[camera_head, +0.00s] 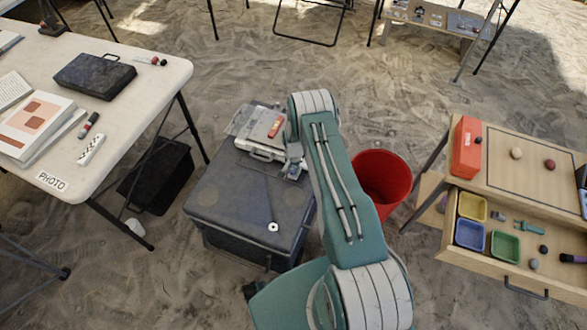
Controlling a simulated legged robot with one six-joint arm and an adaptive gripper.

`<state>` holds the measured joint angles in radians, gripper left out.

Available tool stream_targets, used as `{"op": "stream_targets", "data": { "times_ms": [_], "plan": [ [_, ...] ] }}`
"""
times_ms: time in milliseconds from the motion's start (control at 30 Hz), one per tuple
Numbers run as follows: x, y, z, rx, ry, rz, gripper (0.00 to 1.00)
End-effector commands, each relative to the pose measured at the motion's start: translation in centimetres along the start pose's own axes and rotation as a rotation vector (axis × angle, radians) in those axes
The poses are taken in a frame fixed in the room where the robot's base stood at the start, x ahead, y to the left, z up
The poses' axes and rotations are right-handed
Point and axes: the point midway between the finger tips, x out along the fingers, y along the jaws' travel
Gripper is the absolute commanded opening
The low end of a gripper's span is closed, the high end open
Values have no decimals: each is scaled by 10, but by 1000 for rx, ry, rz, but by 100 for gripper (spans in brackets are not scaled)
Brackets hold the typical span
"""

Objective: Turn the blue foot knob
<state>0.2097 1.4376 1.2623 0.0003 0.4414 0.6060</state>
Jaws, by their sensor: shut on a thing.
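A light grey and white device (257,151) with an orange-red label on top sits on the dark grey case (205,196) in the middle of the view. My gripper (291,171) is low at the device's near right corner, below the end of my green arm. It is shut on a small part there, which the fingers and arm cover. The blue foot knob cannot be made out; that corner is hidden. The device looks flat on the lid.
A red bucket (382,182) stands right of my arm. A white table (137,70) with books and a black case is at left. A wooden table (513,150) with an open drawer of small coloured trays is at right. A small white ring lies on the dark case.

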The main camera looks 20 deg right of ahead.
Motion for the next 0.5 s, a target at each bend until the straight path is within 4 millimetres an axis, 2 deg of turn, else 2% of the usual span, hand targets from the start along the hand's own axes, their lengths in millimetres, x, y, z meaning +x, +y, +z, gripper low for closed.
{"op": "stream_targets", "data": {
  "times_ms": [500],
  "plan": [
    [2, 0, 2, 39, -3, 1, 0]
  ]
}}
